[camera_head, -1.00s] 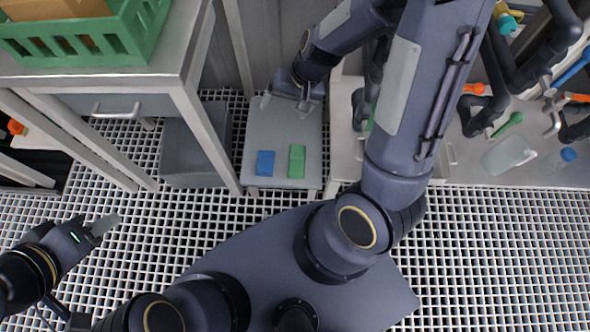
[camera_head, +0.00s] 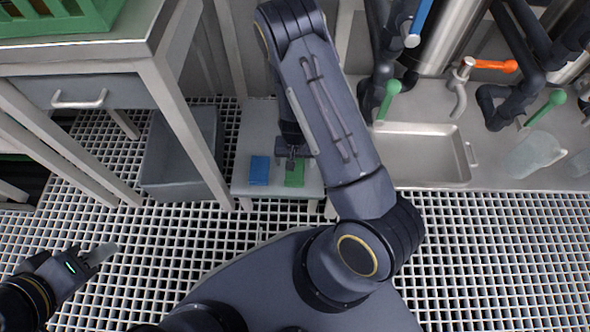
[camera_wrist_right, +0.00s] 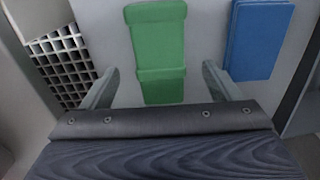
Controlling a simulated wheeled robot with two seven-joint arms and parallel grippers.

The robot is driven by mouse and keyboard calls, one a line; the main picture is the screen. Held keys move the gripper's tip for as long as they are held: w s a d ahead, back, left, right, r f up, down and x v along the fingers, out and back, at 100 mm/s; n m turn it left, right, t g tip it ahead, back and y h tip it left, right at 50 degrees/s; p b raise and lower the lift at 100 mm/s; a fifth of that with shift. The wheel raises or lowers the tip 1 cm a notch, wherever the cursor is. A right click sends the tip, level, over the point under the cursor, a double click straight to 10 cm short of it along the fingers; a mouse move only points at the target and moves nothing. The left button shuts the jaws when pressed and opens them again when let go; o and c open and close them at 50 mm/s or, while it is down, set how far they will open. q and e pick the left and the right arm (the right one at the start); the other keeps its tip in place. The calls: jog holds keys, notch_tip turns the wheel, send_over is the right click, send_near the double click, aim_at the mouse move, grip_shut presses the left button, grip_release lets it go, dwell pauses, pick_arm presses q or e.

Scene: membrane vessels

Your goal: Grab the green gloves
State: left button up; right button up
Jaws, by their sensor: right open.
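The green gloves (camera_head: 294,177) lie as a flat folded green pack on a low grey stand (camera_head: 258,125). In the right wrist view the green gloves (camera_wrist_right: 158,55) lie ahead, between the lines of the two fingers. My right gripper (camera_head: 291,162) is over the near part of the stand, above the green pack, and hides part of it in the head view. In the wrist view my right gripper (camera_wrist_right: 159,75) is open with nothing between its fingers. My left gripper (camera_head: 100,254) is at the lower left, over the grating floor, far from the gloves; its opening is unclear.
A blue pack (camera_head: 259,171) lies close beside the gloves, left in the head view. A grey bin (camera_head: 180,160) stands left of the stand. A metal table (camera_head: 95,55) with a green crate (camera_head: 60,22) is at upper left. A sink counter (camera_head: 425,160) is at right.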

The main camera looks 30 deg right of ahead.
notch_tip(320, 180, down, 2)
jog(key=shift+f, duration=0.25)
jog(key=shift+r, duration=0.1)
jog(key=c, duration=1.1)
